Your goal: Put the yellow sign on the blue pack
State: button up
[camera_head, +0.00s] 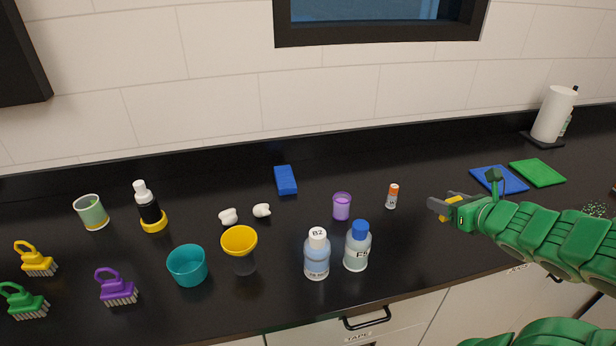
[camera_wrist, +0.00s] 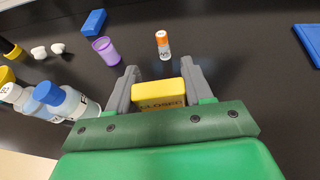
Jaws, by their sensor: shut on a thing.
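The yellow sign (camera_wrist: 160,94) is a small block with dark lettering, held between the grey fingers of my gripper (camera_wrist: 158,84) in the wrist view. In the head view my gripper (camera_head: 441,208) is at the right over the black counter, shut on the yellow sign (camera_head: 453,203), which is partly hidden. The blue pack (camera_head: 286,180) lies flat at the back middle of the counter, far to the left of my gripper. It also shows at the upper left of the wrist view (camera_wrist: 94,22). Its top is bare.
Between my gripper and the pack stand an orange-capped vial (camera_head: 392,196) and a purple cup (camera_head: 342,206). Bottles (camera_head: 317,256) (camera_head: 357,248) stand nearer the front. A blue mat (camera_head: 484,176) and green mat (camera_head: 538,172) lie at the right. The counter around the pack is clear.

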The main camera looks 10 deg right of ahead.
jog(key=w+a+r+n+g+y, duration=0.1)
jog(key=w+a+n+y, duration=0.3)
jog(key=w+a, duration=1)
jog(key=w+a+r+n+g+y, duration=0.1)
jog(key=w+a+n+y, duration=0.1)
jog(key=w+a, duration=0.5)
jog(key=w+a+r+n+g+y, duration=0.15)
jog(key=w+a, duration=0.25)
jog(key=a, duration=0.7)
send_over(280, 174)
jog(key=s, duration=0.1)
notch_tip(280, 174, down, 9)
jog(key=shift+f, duration=0.15)
jog(key=shift+w+f, duration=0.4)
jog(key=shift+f, duration=1.6)
jog(key=o, duration=1)
jog(key=shift+f, duration=0.1)
